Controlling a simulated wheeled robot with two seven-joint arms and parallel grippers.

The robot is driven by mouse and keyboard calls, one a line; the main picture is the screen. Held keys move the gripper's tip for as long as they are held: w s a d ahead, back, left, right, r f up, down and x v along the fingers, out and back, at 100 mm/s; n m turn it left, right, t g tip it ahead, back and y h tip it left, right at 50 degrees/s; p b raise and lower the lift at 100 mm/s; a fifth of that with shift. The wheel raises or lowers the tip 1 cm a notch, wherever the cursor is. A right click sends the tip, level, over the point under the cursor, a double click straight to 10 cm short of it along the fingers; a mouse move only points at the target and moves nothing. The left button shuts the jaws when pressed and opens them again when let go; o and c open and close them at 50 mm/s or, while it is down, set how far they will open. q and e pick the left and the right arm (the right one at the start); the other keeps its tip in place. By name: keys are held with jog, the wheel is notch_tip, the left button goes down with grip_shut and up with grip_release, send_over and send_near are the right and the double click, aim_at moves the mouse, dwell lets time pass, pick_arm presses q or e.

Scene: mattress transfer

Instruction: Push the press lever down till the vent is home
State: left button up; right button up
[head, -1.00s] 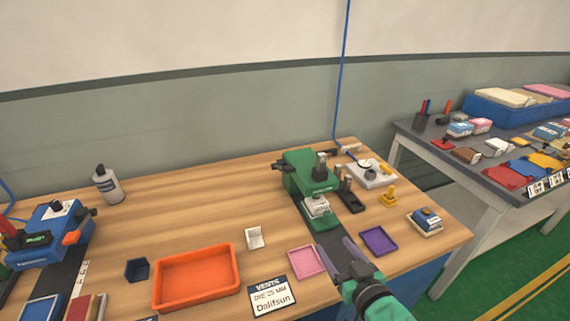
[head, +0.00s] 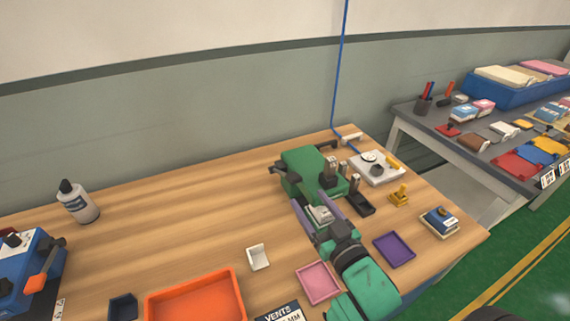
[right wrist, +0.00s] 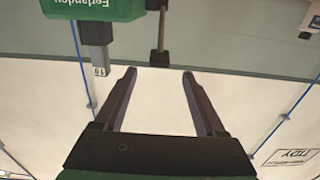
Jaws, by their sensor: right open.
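The green press (head: 303,168) stands at the back right of the wooden bench; it also shows in the right wrist view (right wrist: 95,8), which is upside down. A rod with a dark end (right wrist: 158,30), probably its lever, shows there beside the press body. A pale grey-white piece (head: 321,214), possibly the vent, sits at the press's front. My right gripper (head: 309,197) is in front of the press, fingers open and apart around the pale piece in the head view. In the right wrist view nothing is between the fingers (right wrist: 160,72). Whether the vent is seated cannot be told.
A black stand with grey posts (head: 360,202) is right of the press. A purple tray (head: 394,250), pink tray (head: 318,283), white tray (head: 257,257) and orange tray (head: 195,300) lie on the bench (head: 165,225).

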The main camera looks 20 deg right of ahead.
aim_at(293, 176)
jog(key=w, duration=0.2)
jog(key=w+r+p, duration=0.1)
jog(key=shift+w+a, duration=0.1)
jog(key=shift+w, duration=0.3)
jog(key=w, duration=0.5)
jog(key=w+f+p, duration=0.1)
jog(key=w, duration=0.2)
jog(key=shift+a, duration=0.25)
jog(key=shift+w, duration=0.4)
pick_arm(q)
jog(key=r, duration=0.2)
jog(key=shift+s+r, duration=0.2)
jog(key=shift+r, duration=0.15)
jog(key=shift+s, duration=0.1)
jog(key=shift+s, duration=0.15)
pick_arm(e)
grip_shut()
